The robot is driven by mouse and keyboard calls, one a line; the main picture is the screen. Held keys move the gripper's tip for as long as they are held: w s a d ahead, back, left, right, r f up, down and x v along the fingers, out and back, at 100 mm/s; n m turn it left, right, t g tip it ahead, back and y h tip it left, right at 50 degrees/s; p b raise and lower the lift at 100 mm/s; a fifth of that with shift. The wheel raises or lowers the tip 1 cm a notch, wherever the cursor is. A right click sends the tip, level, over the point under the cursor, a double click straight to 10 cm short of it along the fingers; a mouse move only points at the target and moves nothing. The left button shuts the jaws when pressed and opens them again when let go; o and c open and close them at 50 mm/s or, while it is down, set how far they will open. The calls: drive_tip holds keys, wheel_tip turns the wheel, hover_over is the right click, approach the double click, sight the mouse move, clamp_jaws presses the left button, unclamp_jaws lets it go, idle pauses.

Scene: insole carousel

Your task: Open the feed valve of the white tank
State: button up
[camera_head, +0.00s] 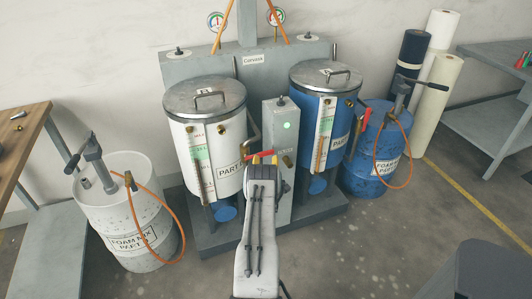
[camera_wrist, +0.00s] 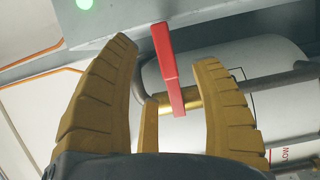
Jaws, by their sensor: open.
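The white tank (camera_head: 213,140) with a grey lid stands left of centre in the head view. Its valve has a red lever (camera_head: 259,155), seen just beyond my gripper (camera_head: 264,167). In the wrist view the red lever (camera_wrist: 166,62) lies crosswise to the grey pipe (camera_wrist: 280,81) and its brass valve body (camera_wrist: 205,98). My gripper (camera_wrist: 168,57) is open, with one tan finger left of the lever and one right of it. The lever shows between the fingers with gaps on both sides. I cannot tell its depth relative to the fingertips.
A grey control box (camera_head: 280,130) with a green light stands between the white tank and a blue tank (camera_head: 343,105). A white drum (camera_head: 128,225) with an orange hose is at left, a blue drum (camera_head: 372,160) at right. Open floor (camera_head: 440,215) lies at right.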

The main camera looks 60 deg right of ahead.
sight(266, 153)
drive_tip(key=shift+p+x, duration=0.95)
drive_tip(key=shift+x, duration=1.15)
drive_tip(key=shift+b+x, duration=0.45)
drive_tip(key=shift+x, duration=0.4)
drive_tip(key=shift+w+d, duration=0.15)
drive_tip(key=shift+d, duration=0.25)
drive_tip(key=shift+c, duration=0.4)
clamp_jaws()
